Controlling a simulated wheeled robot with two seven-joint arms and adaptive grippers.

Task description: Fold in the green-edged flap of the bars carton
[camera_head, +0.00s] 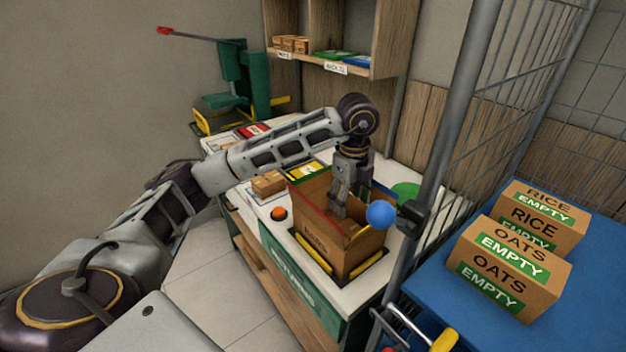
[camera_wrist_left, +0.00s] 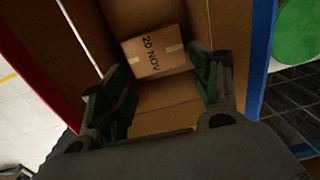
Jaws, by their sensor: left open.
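The bars carton (camera_head: 345,258) is a brown box standing open at the top on the white counter, with dark faint lettering on its front. A green edge (camera_head: 301,171) shows at its far left top, behind my arm, a red edge runs along its left side, and a bit of yellow shows at its near right. My left gripper (camera_head: 341,205) points down into the carton's opening, open. In the left wrist view its two fingers (camera_wrist_left: 158,68) stand apart inside the carton, with a small box marked 20 NOV (camera_wrist_left: 157,52) below. Red and blue edges flank them. The green edge is not seen there.
An orange button (camera_head: 278,214) and a small brown box (camera_head: 268,184) lie left of the carton. A blue ball (camera_head: 381,214) and a grey cage post (camera_head: 452,130) are close on its right. Cartons marked EMPTY (camera_head: 512,268) stand on a blue table.

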